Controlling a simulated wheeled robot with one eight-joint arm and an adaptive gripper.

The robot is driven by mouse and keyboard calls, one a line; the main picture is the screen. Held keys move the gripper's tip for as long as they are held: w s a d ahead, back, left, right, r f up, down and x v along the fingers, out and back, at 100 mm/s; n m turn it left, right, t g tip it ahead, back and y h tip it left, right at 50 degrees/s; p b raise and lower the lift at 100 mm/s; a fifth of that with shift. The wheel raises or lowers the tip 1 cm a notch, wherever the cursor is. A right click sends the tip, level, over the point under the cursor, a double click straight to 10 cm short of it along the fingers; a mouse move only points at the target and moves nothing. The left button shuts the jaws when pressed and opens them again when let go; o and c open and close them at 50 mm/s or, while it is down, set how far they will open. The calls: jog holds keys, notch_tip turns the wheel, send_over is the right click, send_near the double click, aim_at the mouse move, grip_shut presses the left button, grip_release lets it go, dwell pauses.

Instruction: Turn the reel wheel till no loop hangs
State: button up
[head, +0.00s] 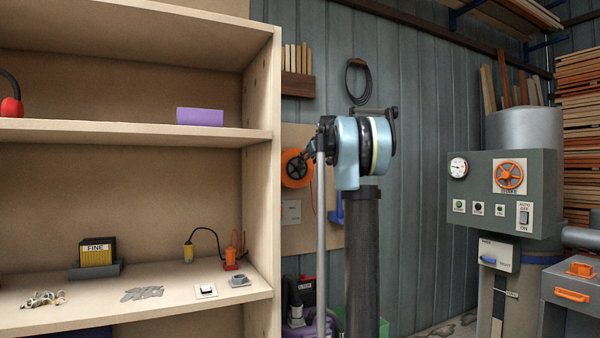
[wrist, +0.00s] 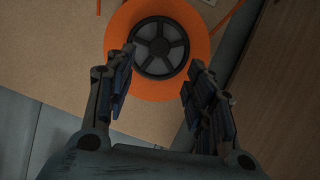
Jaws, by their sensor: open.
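The reel wheel is an orange disc with a dark spoked hub, mounted on a tan board. In the head view the orange reel (head: 297,168) shows to the left of my arm, partly covered by my gripper (head: 314,150). In the wrist view the orange reel (wrist: 182,88) lies ahead, between and beyond the fingers of my gripper (wrist: 158,82). The fingers are spread wide with nothing between them. An orange cord (wrist: 225,17) runs off to the upper right in the wrist view. I cannot tell whether a loop hangs; the area below the reel is partly hidden.
A wooden shelf unit (head: 262,110) stands close on the left. A grey-green control panel (head: 545,195) with an orange handwheel (head: 509,176) is on the right. A blue hook-like piece (head: 337,211) shows behind my arm. A black coil (head: 358,80) hangs on the wall.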

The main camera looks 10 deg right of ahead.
aim_at(300, 168)
jog(key=x, duration=1)
jog(key=shift+w+a+f, duration=0.1)
jog(key=shift+w, duration=0.1)
jog(key=c, duration=1.1)
